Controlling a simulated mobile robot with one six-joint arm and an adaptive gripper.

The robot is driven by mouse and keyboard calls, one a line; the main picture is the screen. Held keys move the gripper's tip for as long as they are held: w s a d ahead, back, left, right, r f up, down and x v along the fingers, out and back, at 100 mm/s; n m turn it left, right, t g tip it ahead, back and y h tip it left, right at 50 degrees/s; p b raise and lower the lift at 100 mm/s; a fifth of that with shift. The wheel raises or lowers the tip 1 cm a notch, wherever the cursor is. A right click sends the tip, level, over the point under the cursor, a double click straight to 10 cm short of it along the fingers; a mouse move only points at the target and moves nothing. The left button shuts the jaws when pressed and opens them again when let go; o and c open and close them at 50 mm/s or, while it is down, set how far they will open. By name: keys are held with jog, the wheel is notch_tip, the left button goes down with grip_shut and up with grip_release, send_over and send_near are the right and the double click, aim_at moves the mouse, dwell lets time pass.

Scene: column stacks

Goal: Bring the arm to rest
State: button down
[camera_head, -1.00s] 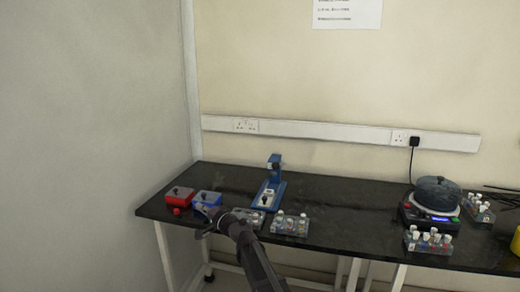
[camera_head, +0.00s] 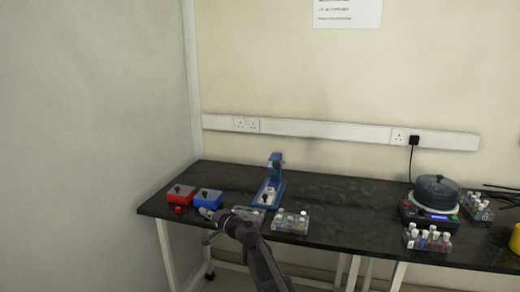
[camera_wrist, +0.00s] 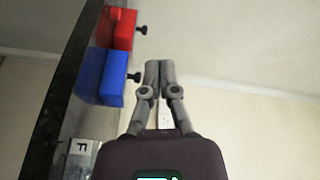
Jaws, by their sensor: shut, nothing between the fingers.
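My gripper (camera_head: 206,213) is in front of the left part of the black bench (camera_head: 340,235), near its front edge. In the wrist view my gripper (camera_wrist: 159,66) shows its two fingers close together with nothing between them. A blue box (camera_head: 208,198) with a dark knob is just behind the fingertips in the head view. A red box (camera_head: 180,194) with a dark knob stands to its left. Both the red box (camera_wrist: 124,29) and the blue box (camera_wrist: 113,78) also show in the wrist view, left of the fingers and apart from them.
A blue stand (camera_head: 275,175) is behind my arm. Clear racks of capped vials (camera_head: 291,221) stand near the front edge, one partly hidden by my arm. A device with a dark round lid (camera_head: 436,192) is at the right, beside more vial racks (camera_head: 427,239). The bench middle is clear.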

jog(key=s+d+f+n+g+h, duration=0.3)
jog(key=s+d+f+h, duration=0.1)
jog(key=s+d+f, duration=0.4)
jog(key=s+d+f+n+g+h, duration=0.2)
jog(key=s+d+f+g+h, duration=0.25)
jog(key=d, duration=0.55)
jog(key=s+d+f+m+g+h, duration=0.1)
jog(key=s+d+f+h, duration=0.2)
jog(key=s+d, duration=0.5)
jog(key=s+d+f+g+h, duration=0.25)
jog(key=s+d+h, duration=0.2)
jog(key=d, duration=0.55)
notch_tip(320, 180, up, 21)
jog(key=y+p, duration=0.1)
jog(key=p, duration=2.1)
jog(key=shift+s+r+t, duration=0.2)
jog(key=shift+s+t, duration=0.1)
